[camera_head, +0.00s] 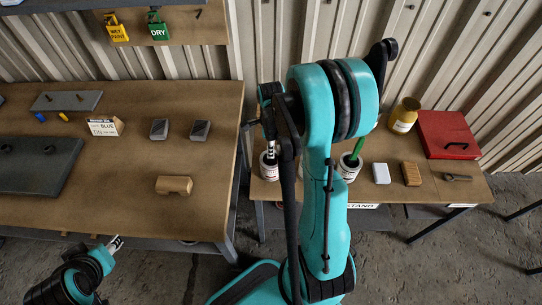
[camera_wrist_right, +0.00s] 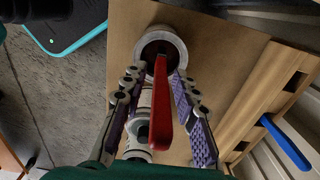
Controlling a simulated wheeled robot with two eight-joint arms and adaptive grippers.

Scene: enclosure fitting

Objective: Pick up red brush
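The red brush (camera_wrist_right: 161,105) shows in the right wrist view as a long red handle rising from a round can (camera_wrist_right: 153,42). My right gripper (camera_wrist_right: 154,78) is open, with one finger on each side of the handle; a gap shows on both sides. In the head view, my right gripper (camera_head: 269,142) points down over a white can (camera_head: 269,170) on the smaller bench, and the red brush is hidden there. My left gripper (camera_head: 115,243) is at the lower left, away from the cans; its opening is unclear.
Another white can (camera_head: 348,169) holds a green handle. A yellow jar (camera_head: 403,117), red case (camera_head: 447,136), white block (camera_head: 381,173) and brown block (camera_head: 411,174) stand to the right. A blue handle (camera_wrist_right: 286,142) shows in the wrist view. The larger bench (camera_head: 110,205) is left.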

